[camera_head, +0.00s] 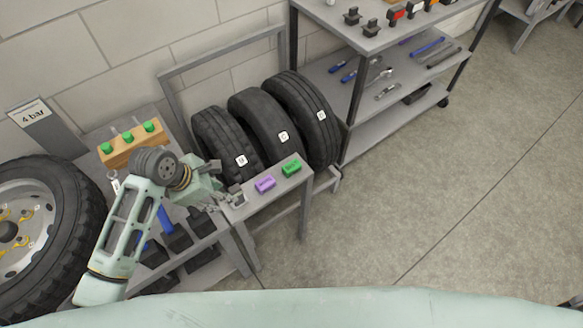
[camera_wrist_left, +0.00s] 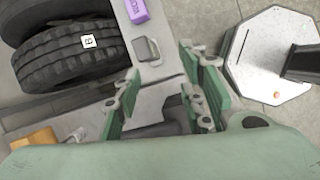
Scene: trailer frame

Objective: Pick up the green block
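The green block (camera_head: 291,168) lies on the narrow grey bench (camera_head: 282,190) in front of the tires, near its right end. A purple block (camera_head: 265,183) lies to its left, and a grey block (camera_head: 238,199) is at the left end. My left gripper (camera_head: 222,184) is open and empty beside the grey block, left of the green block. In the left wrist view, the open fingers (camera_wrist_left: 160,62) have the grey block (camera_wrist_left: 146,48) just beyond their tips and the purple block (camera_wrist_left: 137,10) at the top edge. The green block is outside that view. My right gripper is not in view.
Tires marked B (camera_head: 226,143), C (camera_head: 266,127) and another stand behind the bench. A tool shelf (camera_head: 385,135) stands to the right. A wooden holder with green knobs (camera_head: 131,145) and a large wheel (camera_head: 40,225) are at left. The floor (camera_head: 450,210) at right is clear.

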